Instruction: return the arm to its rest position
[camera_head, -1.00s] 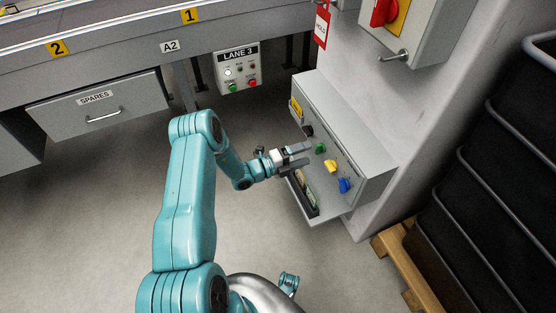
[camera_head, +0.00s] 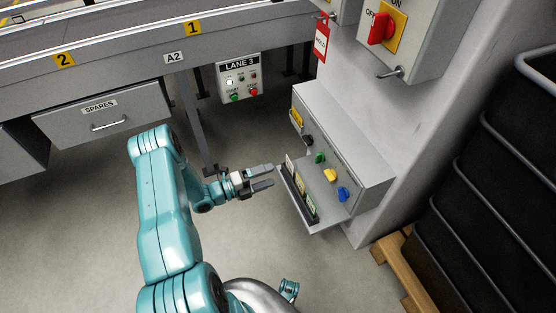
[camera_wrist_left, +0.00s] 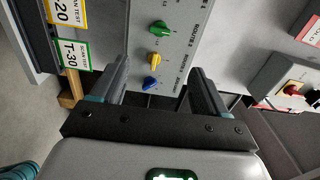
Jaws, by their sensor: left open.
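My left gripper (camera_head: 262,178) is open and empty, in front of and to the left of the grey control box in the head view. My teal left arm comes up from the bottom and bends right towards the box. In the left wrist view its two fingers (camera_wrist_left: 155,80) stand wide apart with nothing between them. The grey box (camera_head: 350,150) carries a black knob (camera_head: 308,140), a green knob (camera_head: 320,157), a yellow knob (camera_head: 330,175) and a blue knob (camera_head: 343,194). The gripper is apart from the knobs. My right gripper is not in view.
A card rack (camera_head: 300,190) sits on the box's lower ledge, close to the fingertips. A red-handled switch box (camera_head: 400,40) hangs above. Black crates (camera_head: 480,170) on a wooden pallet (camera_head: 405,270) stand at the right. A SPARES drawer (camera_head: 105,118) is at the left. Floor between is clear.

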